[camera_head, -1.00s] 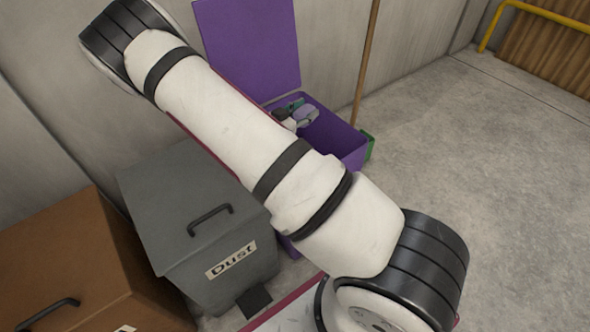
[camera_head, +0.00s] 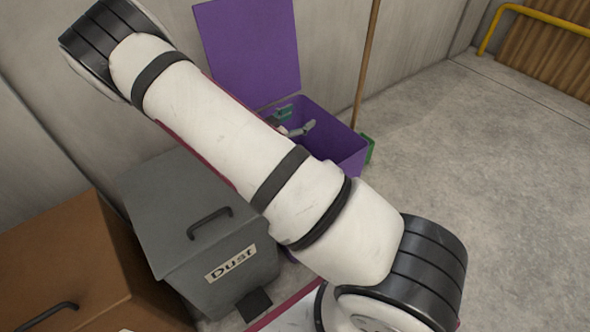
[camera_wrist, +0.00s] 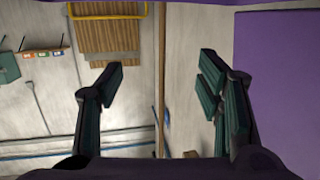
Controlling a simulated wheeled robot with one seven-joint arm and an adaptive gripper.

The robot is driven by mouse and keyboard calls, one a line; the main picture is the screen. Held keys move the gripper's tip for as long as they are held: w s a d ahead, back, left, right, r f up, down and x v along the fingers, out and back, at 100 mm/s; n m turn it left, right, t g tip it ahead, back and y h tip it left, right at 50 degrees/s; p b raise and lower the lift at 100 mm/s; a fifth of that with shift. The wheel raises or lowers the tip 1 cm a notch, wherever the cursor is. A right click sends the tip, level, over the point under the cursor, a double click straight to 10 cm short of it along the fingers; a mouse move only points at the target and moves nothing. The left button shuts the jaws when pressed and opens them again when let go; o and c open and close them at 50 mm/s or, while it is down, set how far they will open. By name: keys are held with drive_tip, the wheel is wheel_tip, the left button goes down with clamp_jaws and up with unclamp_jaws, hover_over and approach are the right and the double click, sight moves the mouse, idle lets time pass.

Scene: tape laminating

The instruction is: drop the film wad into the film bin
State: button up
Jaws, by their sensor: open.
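A purple bin (camera_head: 337,146) with its lid (camera_head: 250,50) raised stands at the back, partly behind my arm. No label on it shows, so I cannot confirm from a marking that it is the film bin. My gripper (camera_head: 295,120) is over the bin's opening, at its left part, with its fingers apart. In the wrist view my gripper (camera_wrist: 162,82) is wide open with nothing between the fingers. The film wad is not visible in either view now; much of the bin's inside is hidden.
A grey lidded bin marked Dust (camera_head: 205,225) and a brown lidded bin (camera_head: 65,260) stand at the left, both closed. A broom with a wooden handle (camera_head: 366,65) leans behind the purple bin. The floor (camera_head: 490,180) to the right is clear.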

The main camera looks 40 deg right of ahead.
drive_tip(key=v, duration=0.8)
drive_tip(key=shift+a, duration=0.3)
